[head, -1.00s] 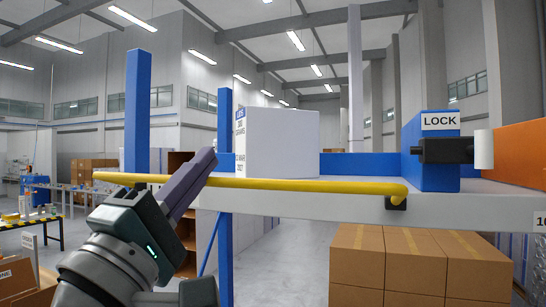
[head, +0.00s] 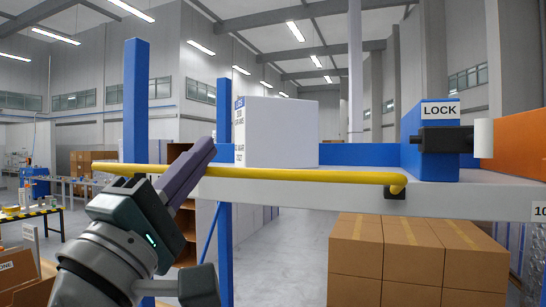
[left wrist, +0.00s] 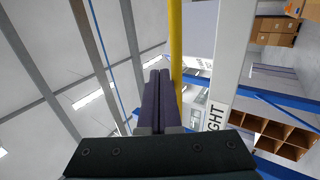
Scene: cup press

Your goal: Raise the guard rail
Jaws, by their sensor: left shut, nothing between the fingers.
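The yellow guard rail (head: 300,174) lies nearly level along the front edge of the shelf in the head view. Its right end bends into a black bracket (head: 396,192). My left gripper (head: 208,146) is shut and empty. Its purple fingers cross in front of the rail near its left part, with the tips above it. In the left wrist view the shut fingers (left wrist: 158,82) lie right beside the rail (left wrist: 175,40); I cannot tell whether they touch. A blue block labelled LOCK (head: 432,160) with a black bolt (head: 445,140) stands at the right. My right gripper is not in view.
A white box (head: 280,132) stands on the grey shelf (head: 340,200) behind the rail. Blue posts (head: 136,95) rise at the left. Brown cartons (head: 415,255) are stacked under the shelf. An orange panel (head: 520,150) is at the right.

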